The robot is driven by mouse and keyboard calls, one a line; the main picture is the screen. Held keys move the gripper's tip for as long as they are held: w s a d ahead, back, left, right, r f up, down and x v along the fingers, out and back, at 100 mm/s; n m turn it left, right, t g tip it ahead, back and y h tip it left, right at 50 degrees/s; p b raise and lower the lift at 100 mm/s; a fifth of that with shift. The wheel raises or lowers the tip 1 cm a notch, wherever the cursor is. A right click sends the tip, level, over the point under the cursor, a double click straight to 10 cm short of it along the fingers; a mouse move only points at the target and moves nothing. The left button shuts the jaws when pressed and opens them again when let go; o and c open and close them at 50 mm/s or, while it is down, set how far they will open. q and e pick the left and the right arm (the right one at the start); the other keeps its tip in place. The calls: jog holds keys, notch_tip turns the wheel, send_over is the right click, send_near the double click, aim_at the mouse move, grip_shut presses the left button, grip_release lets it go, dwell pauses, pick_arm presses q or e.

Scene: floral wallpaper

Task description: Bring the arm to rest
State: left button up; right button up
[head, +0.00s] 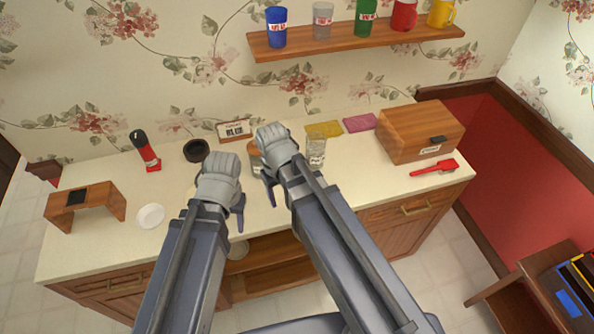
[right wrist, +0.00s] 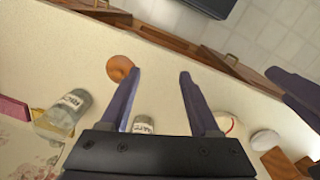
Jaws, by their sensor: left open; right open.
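My left gripper (head: 239,216) hangs over the front middle of the counter (head: 100,255), with nothing seen in it. My right gripper (head: 269,190) is just right of it, also over the counter. In the right wrist view its two fingers are spread with an empty gap between them (right wrist: 158,78). A round orange-brown thing (right wrist: 119,67) lies beside the left finger in that view, partly covered by it. A labelled jar (head: 255,160) is half hidden behind my right gripper in the head view.
A clear labelled glass (head: 316,152) stands right of my right gripper. A wooden box (head: 420,130) and red scoop (head: 434,168) are at the right. A white dish (head: 150,216), wooden stand (head: 86,202) and red-black bottle (head: 146,152) are left. Cups stand on the shelf (head: 350,40).

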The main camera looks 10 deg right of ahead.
jog(key=s+a, duration=0.3)
jog(key=s, duration=0.2)
jog(key=shift+s, duration=0.35)
notch_tip(320, 180, down, 5)
jog(key=b, duration=0.5)
